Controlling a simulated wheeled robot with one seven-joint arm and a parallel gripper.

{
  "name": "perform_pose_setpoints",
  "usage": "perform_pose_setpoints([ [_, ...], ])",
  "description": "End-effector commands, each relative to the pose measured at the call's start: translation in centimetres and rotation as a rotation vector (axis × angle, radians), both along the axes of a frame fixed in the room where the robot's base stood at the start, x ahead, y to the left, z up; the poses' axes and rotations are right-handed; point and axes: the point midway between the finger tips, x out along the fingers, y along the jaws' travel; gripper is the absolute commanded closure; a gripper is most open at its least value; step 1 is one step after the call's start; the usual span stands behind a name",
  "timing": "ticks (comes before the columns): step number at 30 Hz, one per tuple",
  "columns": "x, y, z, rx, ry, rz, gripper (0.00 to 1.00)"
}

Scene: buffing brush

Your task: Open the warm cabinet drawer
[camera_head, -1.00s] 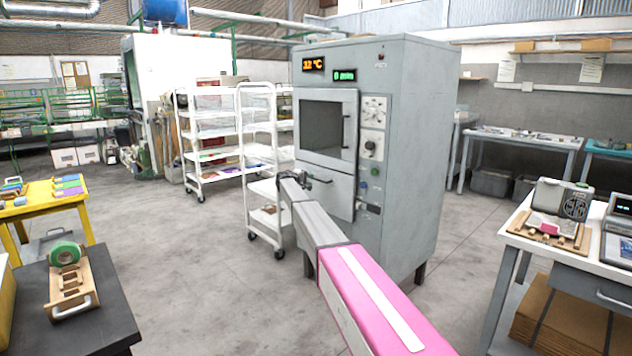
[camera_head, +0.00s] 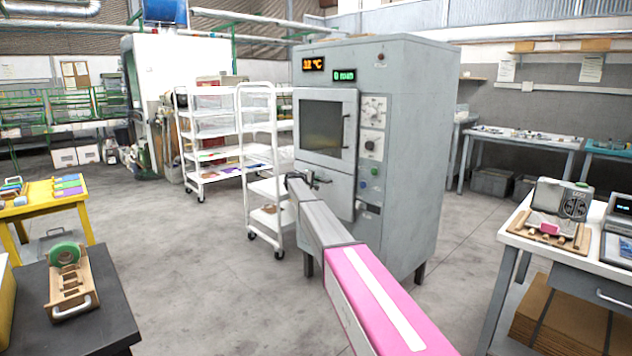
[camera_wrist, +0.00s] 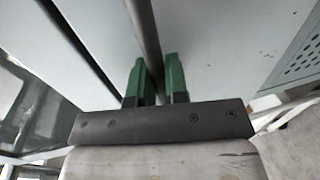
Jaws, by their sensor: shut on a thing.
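The warm cabinet (camera_head: 405,150) is a tall grey unit with lit displays, a windowed door (camera_head: 322,125) and a drawer (camera_head: 338,196) below that door. The drawer front appears flush with the cabinet. My gripper (camera_head: 318,179) is at the drawer's handle, at the end of my outstretched arm. In the wrist view my gripper's green fingers (camera_wrist: 158,78) stand on either side of a grey bar, the handle (camera_wrist: 146,25), and are shut on it. The handle is small and partly hidden by my gripper in the head view.
A white wheeled rack (camera_head: 215,135) stands left of the cabinet, with its near part close to my arm. A workbench (camera_head: 515,228) is at the right, a black table (camera_head: 105,300) at the lower left. The floor in front of the cabinet is open.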

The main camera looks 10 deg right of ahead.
Motion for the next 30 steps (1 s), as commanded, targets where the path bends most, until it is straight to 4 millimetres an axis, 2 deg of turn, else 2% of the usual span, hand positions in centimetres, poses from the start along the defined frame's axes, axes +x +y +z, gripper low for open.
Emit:
perform_pose_setpoints([
  [5, -1.3, 1.5, 0.0, 0.001, 0.000, 0.001, 1.00],
  [11, -4.3, 5.5, 0.0, 0.001, 0.000, 0.002, 1.00],
  [30, -17.3, 23.5, -0.1, 0.001, 0.002, 0.002, 1.00],
])
